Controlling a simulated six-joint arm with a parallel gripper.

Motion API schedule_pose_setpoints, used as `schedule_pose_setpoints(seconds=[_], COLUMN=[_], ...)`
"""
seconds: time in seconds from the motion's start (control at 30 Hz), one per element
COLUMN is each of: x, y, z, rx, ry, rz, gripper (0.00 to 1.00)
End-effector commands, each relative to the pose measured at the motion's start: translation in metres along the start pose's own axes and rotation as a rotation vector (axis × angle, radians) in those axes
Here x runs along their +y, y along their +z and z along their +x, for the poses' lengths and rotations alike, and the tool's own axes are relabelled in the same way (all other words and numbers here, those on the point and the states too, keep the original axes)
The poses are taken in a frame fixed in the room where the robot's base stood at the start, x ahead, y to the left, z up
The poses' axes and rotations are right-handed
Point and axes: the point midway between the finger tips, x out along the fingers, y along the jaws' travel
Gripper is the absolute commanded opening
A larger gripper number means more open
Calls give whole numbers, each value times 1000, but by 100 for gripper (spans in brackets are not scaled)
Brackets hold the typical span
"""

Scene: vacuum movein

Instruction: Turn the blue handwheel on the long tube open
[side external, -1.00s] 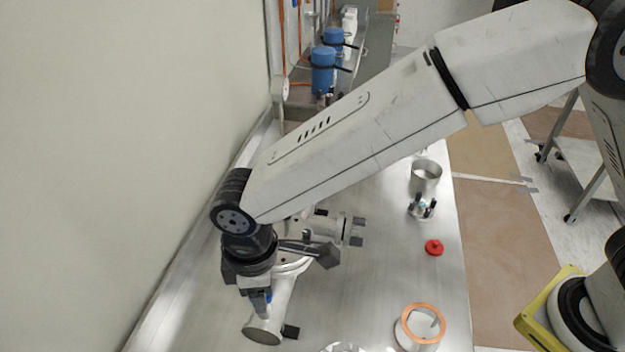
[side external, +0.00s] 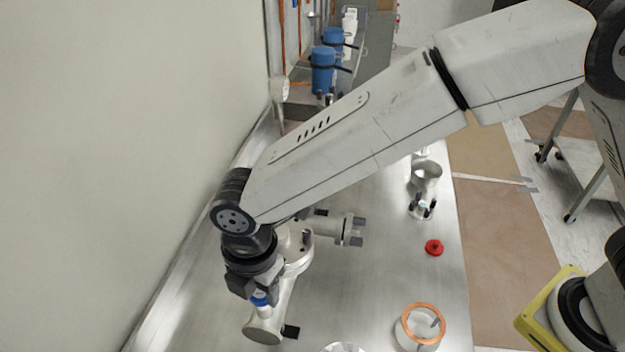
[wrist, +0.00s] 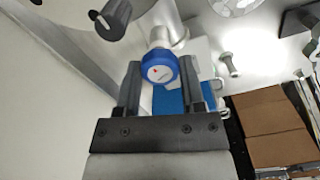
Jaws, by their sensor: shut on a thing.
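The blue handwheel (wrist: 158,67) sits between the two dark fingers of my gripper (wrist: 160,82) in the wrist view, with a small red mark on its pale face. My gripper is shut on it. In the side view a little of the handwheel (side external: 259,299) shows below my gripper (side external: 255,289). The long pale tube (side external: 281,301) slants down to a round flanged end. My wrist hides part of the tube and the chamber (side external: 297,252) that it joins.
A side port (side external: 335,227) with dark clamps reaches right from the chamber. A red part (side external: 433,247), a copper-coloured ring (side external: 420,323) and a metal cup (side external: 426,178) stand on the right of the bench. A wall runs close along the left. Bare bench lies between chamber and ring.

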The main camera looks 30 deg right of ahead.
Motion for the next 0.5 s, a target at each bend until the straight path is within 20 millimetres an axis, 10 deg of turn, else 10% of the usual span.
schedule_pose_setpoints(seconds=[0.5], x=[1], y=[0], z=[-1], rx=[0], ry=[1], rz=[-491], gripper=[0])
